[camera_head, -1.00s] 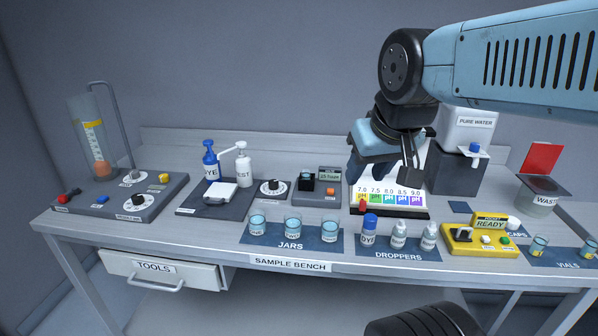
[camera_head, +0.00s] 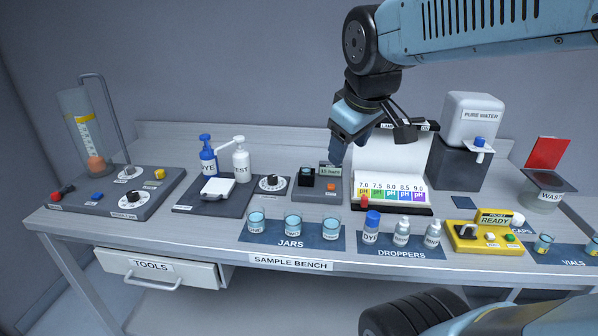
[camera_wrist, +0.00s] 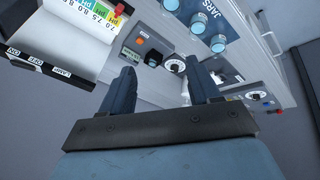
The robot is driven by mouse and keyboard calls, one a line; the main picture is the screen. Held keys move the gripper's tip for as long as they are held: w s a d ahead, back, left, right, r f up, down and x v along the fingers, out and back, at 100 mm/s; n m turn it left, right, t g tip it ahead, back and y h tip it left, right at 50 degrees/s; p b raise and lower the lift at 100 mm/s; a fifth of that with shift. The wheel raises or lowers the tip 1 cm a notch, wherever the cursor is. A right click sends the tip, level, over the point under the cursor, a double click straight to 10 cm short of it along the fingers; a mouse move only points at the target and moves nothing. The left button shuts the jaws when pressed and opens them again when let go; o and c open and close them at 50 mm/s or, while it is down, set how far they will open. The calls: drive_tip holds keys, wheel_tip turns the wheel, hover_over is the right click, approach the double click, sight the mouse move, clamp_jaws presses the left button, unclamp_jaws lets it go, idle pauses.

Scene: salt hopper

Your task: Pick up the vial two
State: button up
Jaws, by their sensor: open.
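Two small vials with teal liquid stand on the blue VIALS mat (camera_head: 563,255) at the bench's right end. One vial (camera_head: 543,244) is at the mat's left, and the other vial (camera_head: 591,247) is cut by the right edge of the head view. I cannot read which is vial two. No vial shows in the wrist view.
A yellow READY device (camera_head: 484,235) stands left of the vials, with dropper bottles (camera_head: 402,232) and jars (camera_head: 293,224) farther left. The pure water dispenser (camera_head: 468,145) and waste bin (camera_head: 541,193) stand behind.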

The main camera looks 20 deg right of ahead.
drive_tip(key=w+n+h, duration=0.1)
drive_tip(key=w+n, duration=1)
drive_tip(key=n, duration=0.1)
drive_tip(key=n+g, duration=0.1)
drive_tip(key=n, duration=1.1)
approach(306, 167)
drive_tip(key=shift+w+f+h, duration=0.4)
drive_tip(key=shift+w+f, duration=0.5)
drive_tip(key=shift+f, duration=0.2)
drive_tip(key=x, duration=0.4)
drive_tip(key=shift+s+f, duration=0.25)
drive_tip(key=shift+s, duration=0.15)
drive_tip(key=shift+w+d+f, duration=0.1)
drive_tip(key=shift+w+f, duration=0.15)
drive_tip(key=shift+f, duration=0.3)
clamp_jaws()
